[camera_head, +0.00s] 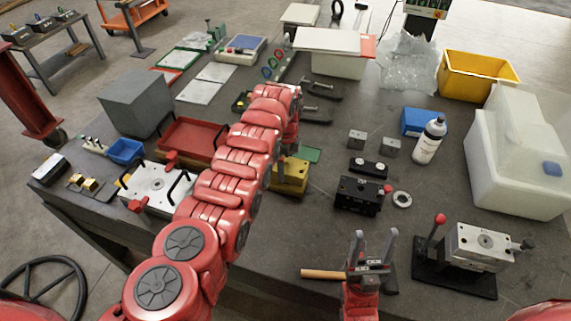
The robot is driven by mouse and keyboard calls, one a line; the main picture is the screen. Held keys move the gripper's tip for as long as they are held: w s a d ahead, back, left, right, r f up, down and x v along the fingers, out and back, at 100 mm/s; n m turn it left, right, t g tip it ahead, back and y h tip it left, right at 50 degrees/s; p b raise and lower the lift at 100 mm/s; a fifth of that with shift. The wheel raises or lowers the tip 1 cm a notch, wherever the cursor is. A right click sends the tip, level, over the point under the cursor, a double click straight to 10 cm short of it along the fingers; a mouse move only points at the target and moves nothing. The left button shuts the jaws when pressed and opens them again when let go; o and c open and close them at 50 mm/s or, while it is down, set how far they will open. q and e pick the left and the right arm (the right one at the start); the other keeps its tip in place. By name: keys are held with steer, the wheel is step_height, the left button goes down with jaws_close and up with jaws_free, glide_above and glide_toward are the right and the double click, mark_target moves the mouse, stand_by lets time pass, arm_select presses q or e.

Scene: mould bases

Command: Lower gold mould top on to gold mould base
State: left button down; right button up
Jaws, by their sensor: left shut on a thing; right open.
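A gold mould block (290,176) shows at the middle of the table, partly hidden behind my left arm. I cannot tell its top from its base here, or whether there is a gap between them. My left arm reaches from the lower left over the table and bends down at the gold block. My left gripper (283,155) is at the block's upper side, shut on the gold mould top, with its fingers mostly hidden by the arm. My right gripper (375,236) is open and empty near the table's front edge, fingers pointing up in the picture.
A black mould block (357,195) and a metal ring (402,199) lie right of the gold block. A silver plate with black handles (158,187) and a red tray (190,138) are to the left. A wooden handle (324,274) lies beside my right gripper. A silver block (480,246) stands at right.

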arm_select(q)
steer(key=shift+f+b, duration=0.6)
steer(key=shift+f, duration=0.05)
steer(key=shift+f, duration=0.15)
stand_by(0.5)
jaws_free()
steer(key=shift+s, duration=0.1)
